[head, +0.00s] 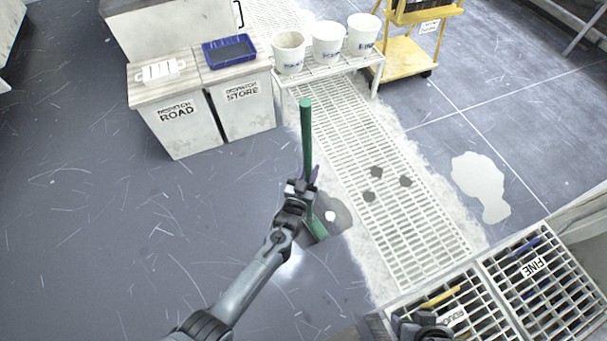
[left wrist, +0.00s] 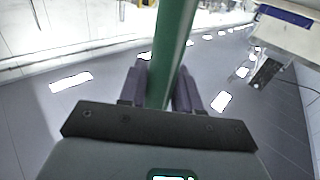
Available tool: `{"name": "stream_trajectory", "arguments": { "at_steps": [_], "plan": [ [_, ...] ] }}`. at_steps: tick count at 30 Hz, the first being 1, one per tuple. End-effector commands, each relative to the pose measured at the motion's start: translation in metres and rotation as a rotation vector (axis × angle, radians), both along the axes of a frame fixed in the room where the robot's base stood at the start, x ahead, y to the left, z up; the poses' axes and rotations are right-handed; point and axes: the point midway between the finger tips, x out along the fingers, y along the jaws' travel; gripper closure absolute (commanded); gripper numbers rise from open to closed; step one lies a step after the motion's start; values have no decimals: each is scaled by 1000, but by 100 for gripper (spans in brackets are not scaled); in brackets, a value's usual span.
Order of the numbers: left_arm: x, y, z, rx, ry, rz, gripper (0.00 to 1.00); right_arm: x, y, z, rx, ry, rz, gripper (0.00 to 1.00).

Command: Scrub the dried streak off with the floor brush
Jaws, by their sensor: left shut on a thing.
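The green floor brush (head: 306,135) stands near upright, its handle top toward the white tables. My left gripper (head: 301,187) is shut around its handle; the left wrist view shows the green handle (left wrist: 174,50) between my purple-grey fingers (left wrist: 163,80). The brush head (head: 315,233) is low, at the edge of a dark grey patch (head: 337,214) on the floor beside the grating. I cannot tell whether this patch is the dried streak, or whether the bristles touch it. My right gripper (head: 424,326) is at the bottom edge over a grated bin; its fingers are unclear.
A white floor grating (head: 390,215) with dark spots runs past the brush. A pale patch (head: 480,186) lies right of it. White bins (head: 246,107), a blue tray (head: 228,51), buckets (head: 327,42) and a yellow cart (head: 405,68) stand behind. Floor at left is clear.

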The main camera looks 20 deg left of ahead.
Motion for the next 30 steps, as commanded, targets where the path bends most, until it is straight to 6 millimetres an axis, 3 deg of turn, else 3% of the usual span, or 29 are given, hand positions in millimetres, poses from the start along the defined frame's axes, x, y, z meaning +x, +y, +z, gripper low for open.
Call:
{"name": "stream_trajectory", "arguments": {
  "at_steps": [17,30],
  "plan": [
    [7,-8,2,-1,-7,-1,100,0,0,-7,-2,0,2,37],
    [23,-30,-1,-4,-5,-2,100,0,-2,-26,-7,0,4,37]
  ]
}}
